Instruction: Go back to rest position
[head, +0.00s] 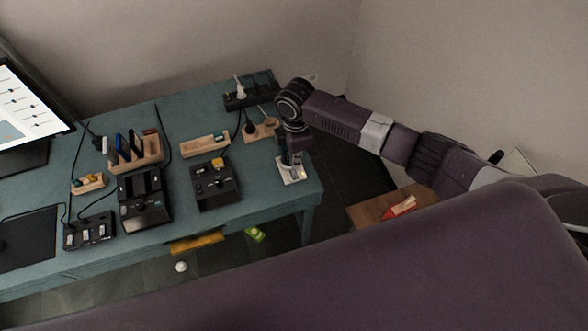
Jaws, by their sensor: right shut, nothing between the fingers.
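My right arm comes in from the right, and its gripper (291,169) points down at the right end of the teal table (275,210). The gripper is shut and holds nothing that I can see. It is over or just above a small pale plate-like item (301,174); whether they touch, I cannot tell. My left gripper is not in the head view.
On the table are a black device with knobs (214,183), a black dock (143,201), wooden holders (205,144), a power strip (248,92) and a monitor (28,110). A small wooden surface with a red item (399,208) stands at the right.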

